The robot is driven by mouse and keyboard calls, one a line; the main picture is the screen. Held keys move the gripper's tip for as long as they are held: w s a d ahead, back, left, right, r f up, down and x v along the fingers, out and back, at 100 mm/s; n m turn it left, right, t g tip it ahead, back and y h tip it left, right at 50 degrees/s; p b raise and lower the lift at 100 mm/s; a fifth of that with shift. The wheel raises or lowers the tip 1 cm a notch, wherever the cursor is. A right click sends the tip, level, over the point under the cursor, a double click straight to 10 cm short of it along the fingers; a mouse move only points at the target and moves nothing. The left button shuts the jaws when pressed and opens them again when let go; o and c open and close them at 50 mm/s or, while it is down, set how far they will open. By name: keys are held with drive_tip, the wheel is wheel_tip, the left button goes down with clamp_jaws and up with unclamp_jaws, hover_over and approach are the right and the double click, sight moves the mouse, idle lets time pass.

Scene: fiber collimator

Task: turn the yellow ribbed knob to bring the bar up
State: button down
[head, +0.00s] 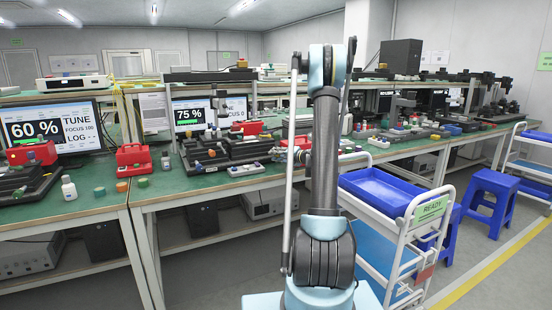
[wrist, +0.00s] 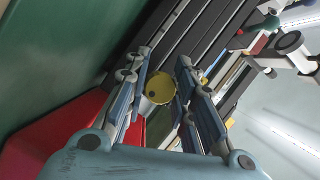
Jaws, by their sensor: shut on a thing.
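The yellow knob (wrist: 160,88) shows in the wrist view, seen on its round end face between the fingers. My gripper (wrist: 163,85) is shut on it, one finger on each side. Its ribs are not clear at this size. One monitor (head: 60,130) at the left reads 60 % and TUNE, with a short green bar under the number. A second monitor (head: 192,114) reads 75 %, also with a green bar; I cannot tell which belongs to this knob.
A red body (wrist: 65,125) lies close at the left of the gripper in the wrist view, with dark rails (wrist: 190,35) beyond. Red boxes, dark stages and small caps stand on the green bench (head: 170,190). A white cart (head: 405,225) with blue trays stands at the right.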

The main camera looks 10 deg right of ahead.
drive_tip(key=m+t+y, duration=0.1)
drive_tip(key=m, duration=0.3)
drive_tip(key=shift+d, duration=0.1)
drive_tip(key=shift+m, duration=0.4)
idle(0.3)
drive_tip(key=c, duration=1.3)
unclamp_jaws()
drive_tip(key=v, duration=0.8)
drive_tip(key=f+v, duration=0.1)
drive_tip(key=v, duration=0.3)
drive_tip(key=shift+w, duration=0.1)
drive_tip(key=shift+r, duration=0.1)
